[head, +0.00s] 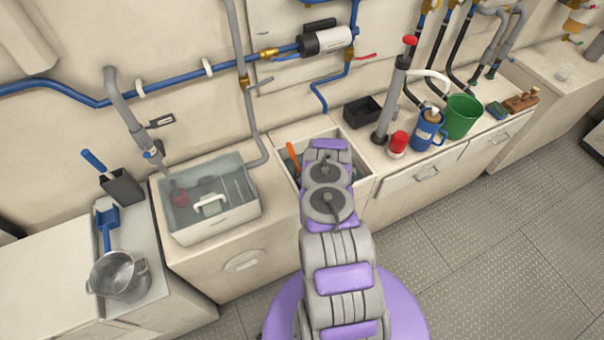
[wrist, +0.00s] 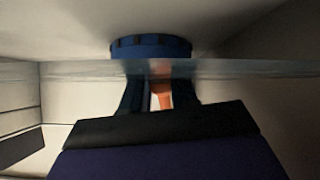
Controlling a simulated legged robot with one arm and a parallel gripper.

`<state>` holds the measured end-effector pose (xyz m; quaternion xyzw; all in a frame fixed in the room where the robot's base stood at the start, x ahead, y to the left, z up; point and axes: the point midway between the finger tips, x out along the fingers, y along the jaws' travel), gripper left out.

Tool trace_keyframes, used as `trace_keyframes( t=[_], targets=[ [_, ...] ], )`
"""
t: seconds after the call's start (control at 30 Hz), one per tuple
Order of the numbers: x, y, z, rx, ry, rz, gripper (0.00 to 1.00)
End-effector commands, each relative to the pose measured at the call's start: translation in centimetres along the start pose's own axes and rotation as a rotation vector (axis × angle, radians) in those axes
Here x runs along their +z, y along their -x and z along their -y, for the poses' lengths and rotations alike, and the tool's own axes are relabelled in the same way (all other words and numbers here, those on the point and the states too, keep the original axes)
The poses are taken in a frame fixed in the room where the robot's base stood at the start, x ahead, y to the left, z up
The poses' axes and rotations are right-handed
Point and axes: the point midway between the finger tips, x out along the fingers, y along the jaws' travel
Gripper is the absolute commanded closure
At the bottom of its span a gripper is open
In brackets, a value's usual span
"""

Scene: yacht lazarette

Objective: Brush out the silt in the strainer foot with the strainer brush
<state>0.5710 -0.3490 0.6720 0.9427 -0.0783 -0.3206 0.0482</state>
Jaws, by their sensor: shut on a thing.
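My gripper (wrist: 160,98) reaches down into an open square well in the counter (head: 362,190). In the wrist view its dark fingers are closed on an orange piece (wrist: 163,98), which looks like the strainer brush's handle. An orange stick (head: 292,157) also shows in the well beside my arm in the head view. A blue round part with dark notches (wrist: 150,47) sits just beyond the fingertips, possibly the strainer foot. I cannot tell whether the held piece touches it. The bristles and any silt are hidden. My arm covers most of the well in the head view.
Left of the well is a clear-topped basin (head: 240,214) with a white handle. A steel pot (head: 119,276) stands further left. A grey hand pump (head: 393,100), red-capped bottle (head: 398,145), blue jug (head: 425,130) and green bucket (head: 461,116) crowd the right counter. Pale walls close in around my gripper.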

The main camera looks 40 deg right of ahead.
Motion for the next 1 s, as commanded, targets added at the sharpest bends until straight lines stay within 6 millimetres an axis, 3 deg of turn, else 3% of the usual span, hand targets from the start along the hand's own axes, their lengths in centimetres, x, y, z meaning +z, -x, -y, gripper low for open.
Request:
trace_keyframes(
  t=[1.0],
  targets=[
    [-0.4, -1.2, -2.9, -0.001, -0.001, 0.002, 1.00]
  ],
)
